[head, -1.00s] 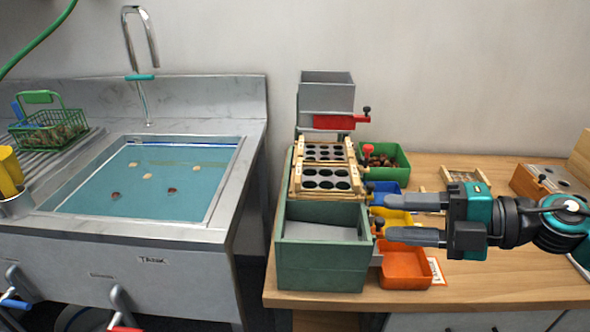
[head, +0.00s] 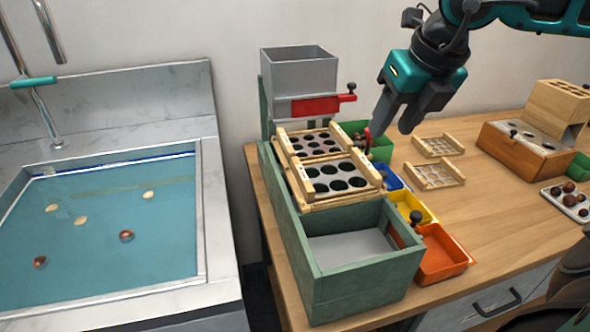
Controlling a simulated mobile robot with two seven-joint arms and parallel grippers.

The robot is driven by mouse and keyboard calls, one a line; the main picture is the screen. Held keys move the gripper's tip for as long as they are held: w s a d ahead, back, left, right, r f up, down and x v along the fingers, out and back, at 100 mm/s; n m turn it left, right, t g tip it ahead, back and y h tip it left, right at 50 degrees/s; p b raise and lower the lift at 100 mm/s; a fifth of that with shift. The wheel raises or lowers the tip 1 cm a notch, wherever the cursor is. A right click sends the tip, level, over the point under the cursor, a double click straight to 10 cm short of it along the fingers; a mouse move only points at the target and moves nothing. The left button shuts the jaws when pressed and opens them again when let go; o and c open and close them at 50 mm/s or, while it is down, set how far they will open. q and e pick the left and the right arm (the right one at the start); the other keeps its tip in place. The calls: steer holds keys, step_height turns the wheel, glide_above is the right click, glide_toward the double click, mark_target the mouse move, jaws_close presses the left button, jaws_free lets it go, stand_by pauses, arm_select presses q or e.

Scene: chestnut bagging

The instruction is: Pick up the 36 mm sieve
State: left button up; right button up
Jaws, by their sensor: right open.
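Two wooden-framed sieves with round holes sit on the green sorting box (head: 365,277): a front sieve (head: 340,180) and a back sieve (head: 314,145). Two more wooden frames lie on the table to the right, a nearer frame (head: 434,176) and a farther frame (head: 438,146). No size mark is readable, so I cannot tell which is 36 mm. My right gripper (head: 391,130) is open and empty, fingers pointing down, right of the back sieve by the red knob (head: 367,134). I cannot tell if it touches the knob. My left gripper is out of view.
A grey hopper (head: 299,72) with a red slide stands at the back. Blue, yellow and orange bins (head: 441,254) line the box's right side, with a green bin (head: 374,152) behind. A wooden rack (head: 557,105) stands at right. The water tank (head: 110,225) is at left.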

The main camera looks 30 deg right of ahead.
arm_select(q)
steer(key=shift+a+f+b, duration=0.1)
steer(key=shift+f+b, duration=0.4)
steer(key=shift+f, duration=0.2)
arm_select(e)
glide_above(367, 163)
steer(key=s, duration=0.3)
steer(key=shift+h, duration=0.3)
steer(key=f, duration=0.5)
steer(key=shift+w+a+f, duration=0.15)
steer(key=shift+a+f, duration=0.1)
steer(key=shift+f, duration=0.05)
steer(key=shift+b+x, duration=0.35)
steer(key=shift+x, duration=2.3)
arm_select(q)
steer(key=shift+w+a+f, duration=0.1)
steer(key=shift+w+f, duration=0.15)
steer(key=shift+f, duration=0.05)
arm_select(e)
steer(key=shift+w+f, duration=0.25)
steer(key=shift+w, duration=0.05)
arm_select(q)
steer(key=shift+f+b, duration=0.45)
arm_select(e)
steer(key=shift+f, duration=0.15)
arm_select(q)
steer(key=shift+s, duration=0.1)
arm_select(e)
steer(key=shift+c, duration=0.3)
jaws_close()
